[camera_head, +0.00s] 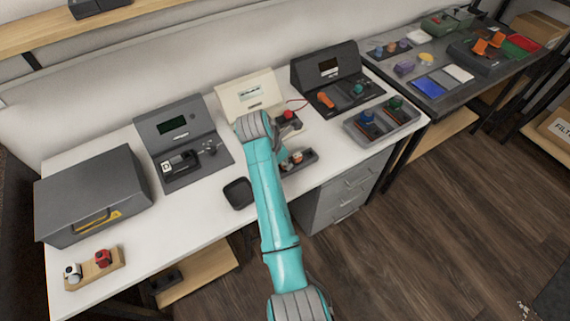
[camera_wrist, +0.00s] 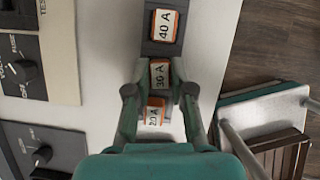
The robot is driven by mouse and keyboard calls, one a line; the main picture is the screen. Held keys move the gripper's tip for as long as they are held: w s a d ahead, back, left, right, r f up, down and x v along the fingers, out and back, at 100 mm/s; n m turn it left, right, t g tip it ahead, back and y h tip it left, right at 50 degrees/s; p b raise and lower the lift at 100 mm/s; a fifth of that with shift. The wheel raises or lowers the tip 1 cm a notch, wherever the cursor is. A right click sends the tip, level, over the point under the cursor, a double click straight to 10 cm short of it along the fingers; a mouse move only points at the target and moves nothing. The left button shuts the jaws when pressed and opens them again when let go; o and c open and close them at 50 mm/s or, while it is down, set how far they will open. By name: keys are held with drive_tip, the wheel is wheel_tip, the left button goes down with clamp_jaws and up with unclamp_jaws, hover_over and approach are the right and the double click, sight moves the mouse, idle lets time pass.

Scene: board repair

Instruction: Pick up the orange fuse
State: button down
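Three labelled fuses stand in a row in a dark tray (camera_wrist: 160,50) in the wrist view. The 40 A fuse (camera_wrist: 164,26) and the 20 A fuse (camera_wrist: 154,112) have orange sides. The 30 A fuse (camera_wrist: 159,75) between them looks duller, with brownish edges. My gripper (camera_wrist: 159,88) is open, with one finger on each side of the row near the 30 A fuse. The 20 A fuse is closest to my palm and partly hidden.
A cream tester (camera_head: 250,92) and dark instrument panels (camera_head: 178,122) stand along the back of the white bench. A dark tray with blue and green parts (camera_head: 412,117) lies to the right. A small black dish (camera_head: 238,194) is left of my arm. The front centre-left bench is clear.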

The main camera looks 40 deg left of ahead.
wheel_tip(320, 180, up, 10)
idle(0.7)
